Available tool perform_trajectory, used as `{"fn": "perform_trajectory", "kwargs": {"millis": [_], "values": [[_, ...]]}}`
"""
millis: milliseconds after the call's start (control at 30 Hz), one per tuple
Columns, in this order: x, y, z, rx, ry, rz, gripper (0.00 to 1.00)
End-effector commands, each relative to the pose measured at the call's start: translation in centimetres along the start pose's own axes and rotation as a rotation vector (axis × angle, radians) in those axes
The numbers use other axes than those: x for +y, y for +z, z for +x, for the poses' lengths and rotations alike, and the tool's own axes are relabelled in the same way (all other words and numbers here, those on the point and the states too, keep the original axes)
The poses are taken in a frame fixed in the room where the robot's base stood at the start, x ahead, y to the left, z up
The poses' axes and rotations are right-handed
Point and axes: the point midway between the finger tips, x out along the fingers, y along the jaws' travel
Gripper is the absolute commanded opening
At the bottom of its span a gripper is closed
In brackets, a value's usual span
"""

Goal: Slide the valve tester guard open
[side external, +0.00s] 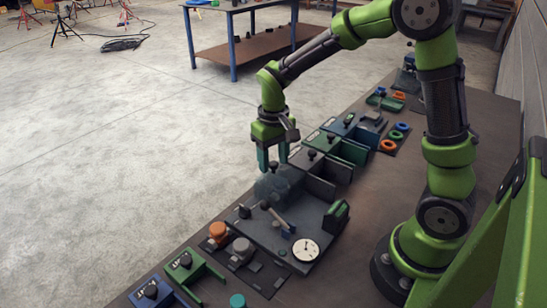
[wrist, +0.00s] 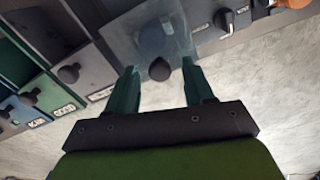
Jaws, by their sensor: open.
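The valve tester (side external: 265,230) is a dark grey panel on the bench, with a white dial gauge and a lever at its near end. Its guard (side external: 279,182) is a smoky see-through cover over the far end of the panel. It also shows in the wrist view (wrist: 177,42), with a dark round knob (wrist: 159,69) at its edge. My gripper (side external: 273,166) points down just above the guard. In the wrist view its open fingers (wrist: 160,68) stand on either side of the knob, with gaps visible. Whether they are low enough to meet the knob is unclear.
Coloured rings (side external: 396,135) sit farther along. Bare bench lies toward my base.

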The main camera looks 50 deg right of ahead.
Motion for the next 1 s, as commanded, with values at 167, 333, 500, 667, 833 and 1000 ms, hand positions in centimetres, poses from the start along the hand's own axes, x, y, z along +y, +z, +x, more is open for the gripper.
{"fn": "perform_trajectory", "kwargs": {"millis": [167, 333, 500, 667, 833, 1000], "values": [[0.0, 0.0, 0.0, 0.000, 0.000, 0.000, 0.40], [0.0, 0.0, 0.0, 0.000, 0.000, -0.001, 0.14], [0.0, 0.0, 0.0, 0.000, 0.001, -0.001, 0.00], [0.0, 0.0, -0.1, 0.000, 0.001, -0.001, 0.00], [0.6, 1.9, -0.2, 0.001, 0.001, -0.001, 0.00], [1.6, 5.6, -0.2, 0.002, 0.001, -0.002, 0.00]]}}
